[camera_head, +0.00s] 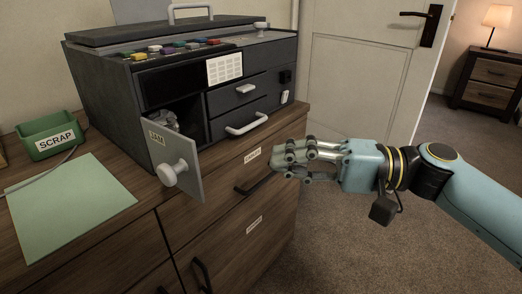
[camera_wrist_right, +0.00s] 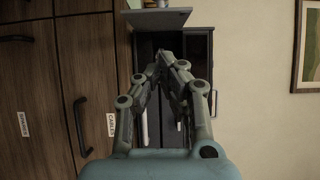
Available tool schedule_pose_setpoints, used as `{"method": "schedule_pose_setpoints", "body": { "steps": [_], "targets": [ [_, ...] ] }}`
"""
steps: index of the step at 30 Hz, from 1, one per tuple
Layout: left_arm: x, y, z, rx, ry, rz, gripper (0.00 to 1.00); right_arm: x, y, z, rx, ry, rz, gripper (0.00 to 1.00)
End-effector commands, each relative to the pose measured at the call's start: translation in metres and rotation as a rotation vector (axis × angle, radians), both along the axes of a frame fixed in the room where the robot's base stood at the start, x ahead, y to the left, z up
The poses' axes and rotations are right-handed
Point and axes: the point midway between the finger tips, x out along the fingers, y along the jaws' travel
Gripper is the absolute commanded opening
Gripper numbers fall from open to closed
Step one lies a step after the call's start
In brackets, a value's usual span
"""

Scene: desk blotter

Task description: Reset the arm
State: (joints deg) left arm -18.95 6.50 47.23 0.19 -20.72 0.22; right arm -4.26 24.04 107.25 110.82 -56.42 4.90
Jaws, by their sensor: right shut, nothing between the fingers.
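My right gripper (camera_head: 280,160) is shut and empty. It hangs in front of the wooden cabinet's right side, near a dark drawer handle (camera_head: 254,186); I cannot tell whether they touch. In the right wrist view the right gripper (camera_wrist_right: 163,57) shows its fingers meeting at the tips. The right arm (camera_head: 470,195) comes in from the right edge. My left gripper is not in view.
A grey machine (camera_head: 105,92) stands on the cabinet. Its panel (camera_head: 190,182) labelled JAM, with a white knob (camera_head: 173,172), stands open. A green SCRAP tray (camera_head: 45,130) and green blotter (camera_head: 65,205) lie left. Carpet (camera_head: 360,250) below the arm is clear.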

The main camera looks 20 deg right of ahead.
Motion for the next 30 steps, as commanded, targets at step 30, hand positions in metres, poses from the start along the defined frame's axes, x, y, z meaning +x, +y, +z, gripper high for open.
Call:
{"method": "schedule_pose_setpoints", "body": {
  "steps": [30],
  "targets": [
    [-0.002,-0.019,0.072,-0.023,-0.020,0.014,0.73,-0.289,-0.101,-0.402,-1.128,0.632,-0.103,0.00]
  ]
}}
